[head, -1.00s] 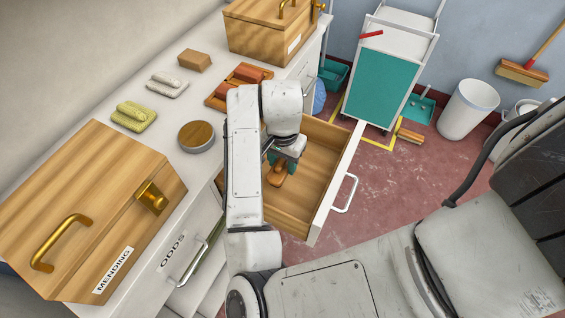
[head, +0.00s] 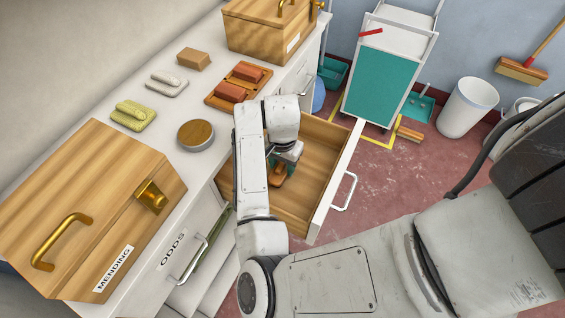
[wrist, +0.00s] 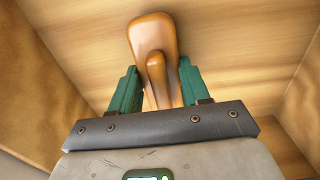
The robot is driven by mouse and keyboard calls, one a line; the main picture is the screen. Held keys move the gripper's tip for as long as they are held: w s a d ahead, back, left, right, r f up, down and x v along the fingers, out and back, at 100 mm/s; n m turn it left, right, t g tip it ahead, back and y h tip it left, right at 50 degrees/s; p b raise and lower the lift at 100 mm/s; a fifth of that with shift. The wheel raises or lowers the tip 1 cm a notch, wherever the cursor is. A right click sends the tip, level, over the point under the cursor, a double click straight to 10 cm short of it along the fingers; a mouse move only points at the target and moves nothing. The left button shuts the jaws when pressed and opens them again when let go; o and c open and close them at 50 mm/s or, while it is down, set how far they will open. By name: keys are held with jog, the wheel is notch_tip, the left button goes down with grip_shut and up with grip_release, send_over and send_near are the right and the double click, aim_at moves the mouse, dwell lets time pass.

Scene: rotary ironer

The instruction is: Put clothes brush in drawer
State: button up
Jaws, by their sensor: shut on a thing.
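The clothes brush (wrist: 151,36) is a brown wooden piece with a rounded end and a raised handle. In the head view it (head: 277,181) shows below my gripper, inside the outline of the open drawer (head: 325,205). My gripper (wrist: 152,88) is shut on the brush, with a green finger on each side of it. In the wrist view the drawer's wooden floor (wrist: 230,40) lies behind the brush. I cannot tell whether the brush touches the floor. The brush's lower part is hidden by my gripper.
A wooden box marked MENDING (head: 85,215) and a round tin (head: 196,135) stand on the white counter (head: 160,205). Another drawer marked ODDS (head: 172,250) is in the counter's front. A trolley (head: 380,85) and a white bin (head: 467,108) stand on the floor beyond.

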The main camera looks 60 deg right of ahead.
jog(key=o, duration=1)
notch_tip(320, 180, up, 12)
jog(key=shift+r+p, duration=0.15)
jog(key=shift+p, duration=0.2)
